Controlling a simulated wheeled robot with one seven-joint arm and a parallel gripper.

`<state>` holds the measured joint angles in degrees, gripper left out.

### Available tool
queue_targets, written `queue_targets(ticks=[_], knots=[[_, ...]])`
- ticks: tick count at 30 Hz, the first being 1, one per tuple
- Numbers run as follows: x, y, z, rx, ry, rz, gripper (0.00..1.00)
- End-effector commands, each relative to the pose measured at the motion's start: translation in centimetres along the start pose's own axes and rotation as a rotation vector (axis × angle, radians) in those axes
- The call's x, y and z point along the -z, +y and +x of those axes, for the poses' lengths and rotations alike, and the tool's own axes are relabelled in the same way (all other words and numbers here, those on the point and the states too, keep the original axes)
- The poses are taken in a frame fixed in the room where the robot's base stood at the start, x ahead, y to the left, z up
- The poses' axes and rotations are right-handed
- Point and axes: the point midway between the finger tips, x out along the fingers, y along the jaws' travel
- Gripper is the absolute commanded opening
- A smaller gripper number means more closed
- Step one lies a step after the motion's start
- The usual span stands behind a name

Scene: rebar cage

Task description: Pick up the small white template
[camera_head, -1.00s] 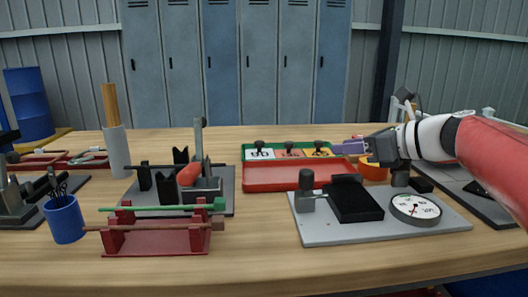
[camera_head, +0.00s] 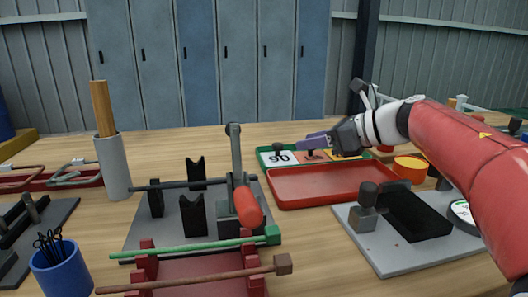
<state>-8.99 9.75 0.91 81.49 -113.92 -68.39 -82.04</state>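The small white template (camera_head: 285,158) is a flat plate marked "90" with a dark knob. It lies at the left end of the green tray (camera_head: 262,150) at the back of the bench. An orange-red template (camera_head: 312,157) with a dark knob lies to its right, and a yellow one (camera_head: 345,155) beyond that is partly hidden by my gripper. My gripper (camera_head: 303,141) has purple fingers pointing left. They appear above the tray, right of the white template and apart from it. The finger gap is too small to make out from here.
An empty red tray (camera_head: 330,187) lies in front of the green tray. A lever-handled bending fixture (camera_head: 237,195) stands to the left. A grey plate (camera_head: 385,255) with a black block is at the front right. An orange round container (camera_head: 410,166) sits beneath my arm.

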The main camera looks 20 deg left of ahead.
Motion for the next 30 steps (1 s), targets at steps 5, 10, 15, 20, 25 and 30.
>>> queue_targets(ticks=[5, 10, 15, 20, 25, 30], knots=[[0.0, 0.1, 2.0, -0.003, 0.001, 0.001, 0.36], [-0.4, 0.3, 4.2, -0.004, 0.001, 0.0, 0.36], [-0.5, 0.4, 6.6, -0.002, 0.0, 0.001, 0.36], [-0.5, 0.4, 7.5, -0.001, 0.0, 0.0, 0.36], [-0.4, 0.4, 7.5, 0.0, 0.0, 0.0, 0.36], [-0.4, 0.4, 7.4, 0.0, 0.0, 0.0, 0.15]])
